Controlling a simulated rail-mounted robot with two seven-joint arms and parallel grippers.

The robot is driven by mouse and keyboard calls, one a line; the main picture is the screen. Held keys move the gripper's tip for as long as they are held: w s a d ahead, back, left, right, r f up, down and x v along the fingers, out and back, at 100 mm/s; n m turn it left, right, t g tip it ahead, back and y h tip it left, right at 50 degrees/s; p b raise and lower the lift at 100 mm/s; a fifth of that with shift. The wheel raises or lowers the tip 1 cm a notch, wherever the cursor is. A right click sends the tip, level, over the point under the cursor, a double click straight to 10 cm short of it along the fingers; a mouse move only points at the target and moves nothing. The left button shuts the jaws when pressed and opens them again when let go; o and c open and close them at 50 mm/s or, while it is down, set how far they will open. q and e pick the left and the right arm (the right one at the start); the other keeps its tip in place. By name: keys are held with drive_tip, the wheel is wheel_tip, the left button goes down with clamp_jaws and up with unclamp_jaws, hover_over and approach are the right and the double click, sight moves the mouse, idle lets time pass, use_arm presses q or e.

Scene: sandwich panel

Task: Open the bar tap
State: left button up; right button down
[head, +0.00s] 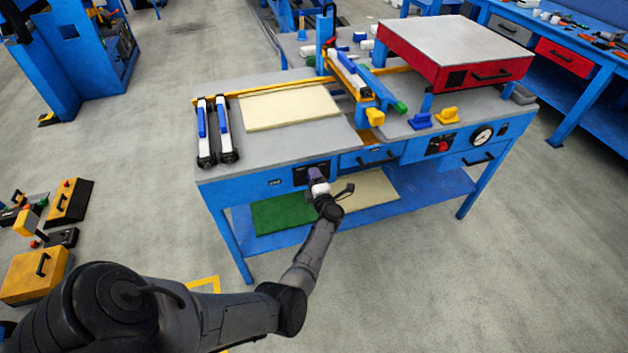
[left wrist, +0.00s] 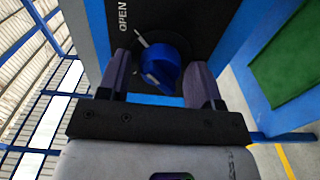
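The bar tap looks like a round blue knob (left wrist: 160,68) on a black panel (left wrist: 190,20), marked OPEN on its left side. A thin white line runs from the knob toward the upper left, near the lettering. My left gripper (left wrist: 158,62) is open, with one finger on each side of the knob. Small gaps seem to show, and I cannot tell whether either finger touches it. In the head view my left gripper (head: 317,178) is at the black panel (head: 300,175) on the bench front and hides the knob. My right gripper is not in view.
The blue workbench (head: 240,190) carries two clamp-like bars (head: 214,130), a cream sheet (head: 290,107) and a red box (head: 455,55). A green sheet (head: 283,212) lies on the lower shelf. A pressure gauge (head: 482,136) sits further right.

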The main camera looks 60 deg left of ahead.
use_arm(q)
drive_tip(key=shift+o, duration=0.6)
drive_tip(key=shift+d, duration=0.1)
drive_tip(key=shift+d+r, duration=0.1)
drive_tip(key=shift+d, duration=0.1)
drive_tip(key=p+v, duration=0.4)
drive_tip(key=v, duration=0.9)
drive_tip(key=shift+d, duration=0.1)
